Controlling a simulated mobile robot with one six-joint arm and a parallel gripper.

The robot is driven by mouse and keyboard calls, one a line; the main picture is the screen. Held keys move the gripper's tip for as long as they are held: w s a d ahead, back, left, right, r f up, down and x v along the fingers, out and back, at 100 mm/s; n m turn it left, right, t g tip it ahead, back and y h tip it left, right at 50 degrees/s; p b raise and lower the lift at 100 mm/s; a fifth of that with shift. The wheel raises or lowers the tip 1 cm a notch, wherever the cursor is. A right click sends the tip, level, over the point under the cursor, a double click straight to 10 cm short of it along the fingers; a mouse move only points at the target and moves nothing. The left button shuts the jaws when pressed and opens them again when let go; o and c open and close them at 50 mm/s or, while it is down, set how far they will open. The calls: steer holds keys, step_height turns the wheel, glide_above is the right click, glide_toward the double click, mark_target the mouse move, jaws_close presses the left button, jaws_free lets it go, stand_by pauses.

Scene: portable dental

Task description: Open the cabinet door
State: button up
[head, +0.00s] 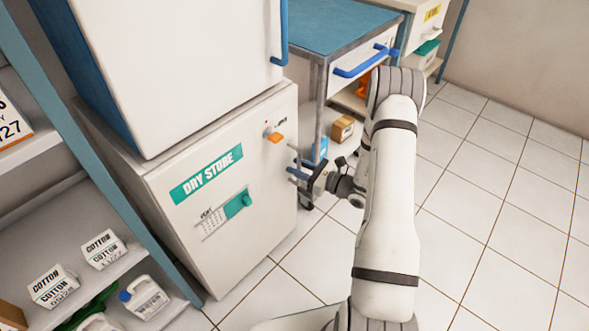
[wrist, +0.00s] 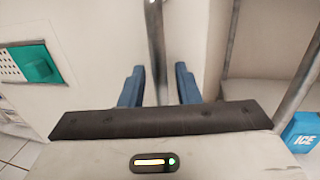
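The white cabinet (head: 225,245) labelled DRY STORE stands at the left centre in the head view, its door closed. An orange latch or knob (head: 276,138) sits near the top right of its front. My gripper (head: 294,168) is beside the right part of the cabinet front. In the wrist view its blue fingers (wrist: 157,86) are apart, with a grey upright bar (wrist: 157,45) between them in the picture. I cannot tell whether they touch it, or whether it is a handle.
A white unit (head: 190,60) with a blue handle (head: 283,30) stands on top of the cabinet. A blue-topped table (head: 335,30) is behind my arm, with a blue ICE box (wrist: 304,133) on its lower shelf. Shelving (head: 60,230) stands left. Tiled floor (head: 490,220) is clear at right.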

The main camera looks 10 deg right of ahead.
jaws_close()
stand_by(0.3)
